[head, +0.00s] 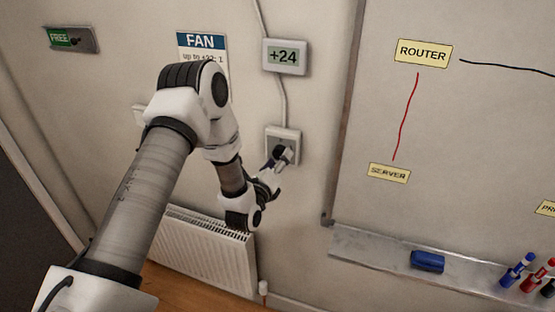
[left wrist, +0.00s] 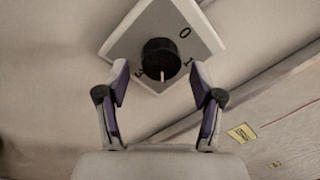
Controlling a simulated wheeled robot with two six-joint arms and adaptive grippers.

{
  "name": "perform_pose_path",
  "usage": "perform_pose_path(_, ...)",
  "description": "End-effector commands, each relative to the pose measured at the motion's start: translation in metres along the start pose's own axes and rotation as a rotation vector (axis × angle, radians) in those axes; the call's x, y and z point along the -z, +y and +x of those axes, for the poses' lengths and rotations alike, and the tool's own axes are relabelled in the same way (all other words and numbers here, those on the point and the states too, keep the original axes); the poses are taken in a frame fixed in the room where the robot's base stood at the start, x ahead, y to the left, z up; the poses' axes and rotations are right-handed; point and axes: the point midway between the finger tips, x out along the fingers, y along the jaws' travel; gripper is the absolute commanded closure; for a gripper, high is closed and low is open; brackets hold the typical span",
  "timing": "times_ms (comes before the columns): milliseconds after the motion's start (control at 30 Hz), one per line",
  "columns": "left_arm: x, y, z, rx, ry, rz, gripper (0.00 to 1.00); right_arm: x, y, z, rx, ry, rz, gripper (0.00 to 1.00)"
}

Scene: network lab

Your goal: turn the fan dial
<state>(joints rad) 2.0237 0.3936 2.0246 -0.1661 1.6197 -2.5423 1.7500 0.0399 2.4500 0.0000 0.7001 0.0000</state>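The fan dial is a black round knob (left wrist: 161,58) on a square pale wall plate (left wrist: 186,28). In the left wrist view the plate shows 0, 1 and 3. The knob's white mark points down in that picture, between the 1 and the 3. My left gripper (left wrist: 159,82) is open, with one finger on each side of the knob and a visible gap to both. In the head view the plate (head: 283,133) is on the wall, and my left gripper (head: 275,164) is at it, partly covering the knob. My right gripper is not in view.
Above the plate is a display (head: 284,57) reading +24. A FAN sign (head: 204,43) is partly hidden by my left arm. A radiator (head: 205,262) is below. A whiteboard (head: 470,130) with a marker tray (head: 370,253) is at the right.

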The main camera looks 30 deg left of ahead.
Motion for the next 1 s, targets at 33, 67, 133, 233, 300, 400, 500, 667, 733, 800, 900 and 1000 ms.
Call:
perform_pose_path(33,-0.001,0.0,0.0,0.001,-0.002,0.0,0.34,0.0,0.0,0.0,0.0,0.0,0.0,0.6)
perform_pose_path(67,-0.001,-0.001,0.001,0.001,-0.003,0.0,0.34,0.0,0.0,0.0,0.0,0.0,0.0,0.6)
perform_pose_path(133,-0.002,-0.001,0.0,0.001,-0.004,-0.001,0.34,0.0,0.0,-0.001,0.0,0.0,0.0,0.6)
perform_pose_path(233,-0.002,-0.001,-0.006,0.0,-0.003,-0.001,0.34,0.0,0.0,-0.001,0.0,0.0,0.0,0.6)
perform_pose_path(300,-0.001,-0.001,-0.016,-0.001,-0.003,-0.001,0.34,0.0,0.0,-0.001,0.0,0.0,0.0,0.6)
perform_pose_path(400,0.0,0.0,-0.038,-0.002,0.0,-0.002,0.34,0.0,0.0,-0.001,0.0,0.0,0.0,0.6)
perform_pose_path(500,0.0,-0.001,-0.065,-0.002,0.0,-0.002,0.34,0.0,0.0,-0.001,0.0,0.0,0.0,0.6)
perform_pose_path(667,0.001,-0.001,-0.102,-0.002,0.001,-0.001,0.34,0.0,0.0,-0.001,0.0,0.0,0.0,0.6)
perform_pose_path(733,0.002,-0.001,-0.112,-0.001,0.002,0.001,0.34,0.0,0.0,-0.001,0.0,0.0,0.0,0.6)
perform_pose_path(800,0.001,-0.002,-0.117,0.0,0.0,0.001,0.34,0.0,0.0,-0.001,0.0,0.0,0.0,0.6)
perform_pose_path(900,0.001,-0.002,-0.12,0.001,-0.001,0.001,0.34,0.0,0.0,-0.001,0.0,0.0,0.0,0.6)
perform_pose_path(1000,0.001,-0.002,-0.12,0.001,-0.001,0.001,0.34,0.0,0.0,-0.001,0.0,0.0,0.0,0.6)
